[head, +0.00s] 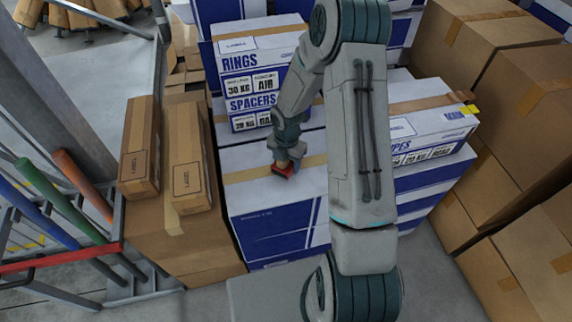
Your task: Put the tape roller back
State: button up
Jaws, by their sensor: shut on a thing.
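My gripper (288,160) points down over the top of a white and blue carton (245,190) in the middle of the head view. It is shut on a small red and dark thing, which I take to be the tape roller (284,171). The tape roller is at or just above the carton's top, near the brown tape strip; I cannot tell whether it touches. The fingers and much of the roller's shape are too small to make out.
A "RINGS / SPACERS" carton (255,75) stands just behind my gripper. Two long brown boxes (188,165) lie at left on a larger box. Small brown and yellow items (469,108) lie on the right carton. Brown cartons (520,130) stack at right; a rack with coloured tubes (60,215) stands at left.

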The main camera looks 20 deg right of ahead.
jog(key=shift+f, duration=0.85)
jog(key=shift+f, duration=0.25)
jog(key=o, duration=1.2)
jog(key=shift+r, duration=0.15)
